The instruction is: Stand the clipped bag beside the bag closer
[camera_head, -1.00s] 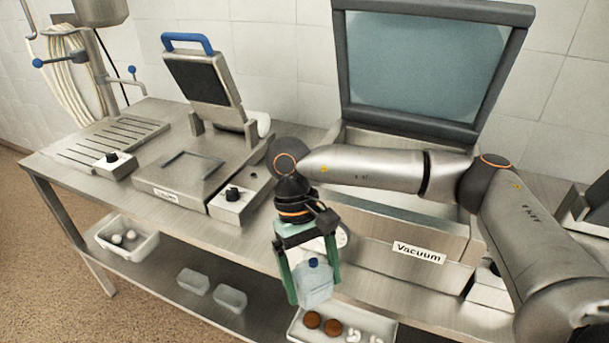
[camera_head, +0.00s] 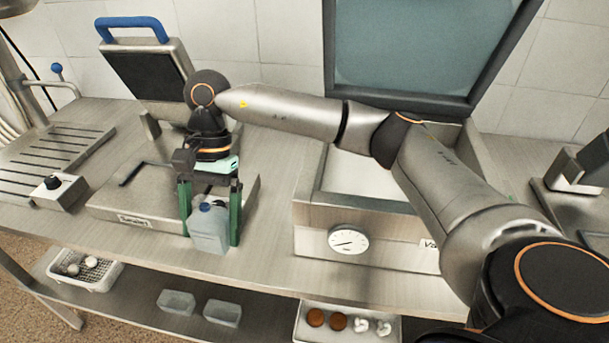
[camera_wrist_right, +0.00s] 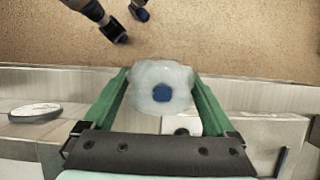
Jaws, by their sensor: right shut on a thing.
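The clipped bag (camera_head: 208,230) is a pale bluish, translucent bag with a blue clip on top, and it looks upright. My right gripper (camera_head: 209,222) is shut on it, with one green finger on each side. The right wrist view shows the bag (camera_wrist_right: 160,84) between the fingers, its blue clip facing the camera. I cannot tell whether the bag touches the bench. My left gripper is out of view.
The vacuum machine (camera_head: 385,245) with an open lid and a round gauge (camera_head: 347,241) stands to the right. A knob box (camera_head: 55,192) is left of the closer. A perforated basket (camera_head: 85,271), small clear tubs (camera_head: 177,302) and a tray (camera_head: 385,335) are on the lower shelf.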

